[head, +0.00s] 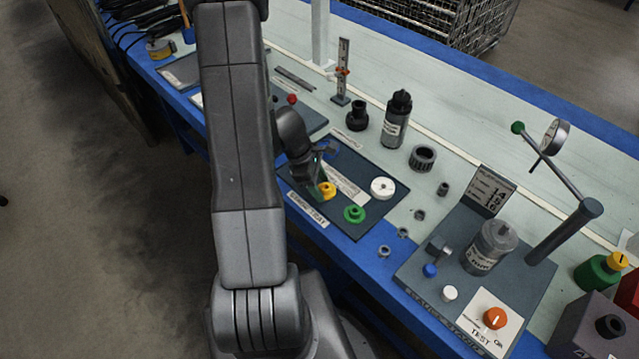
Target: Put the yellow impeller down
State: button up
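The yellow impeller (327,191) shows at the front left part of the dark labelled tray (374,214), just below and right of my gripper (319,168). My gripper is small here and partly hidden by its own wrist, so I cannot tell whether its fingers are open or touch the impeller. I also cannot tell whether the impeller rests on the tray or is slightly above it. A green impeller (354,214) and a white one (382,188) lie on the tray to the right. A blue part (331,149) shows behind the gripper.
A ribbed dark ring (423,158) and small nuts lie to the right. A test stand (420,272) with a lever fills the right side.

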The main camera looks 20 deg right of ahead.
jog(key=shift+o, duration=1.3)
jog(key=shift+r, duration=0.2)
jog(key=p+v, duration=0.3)
jog(key=v, duration=0.9)
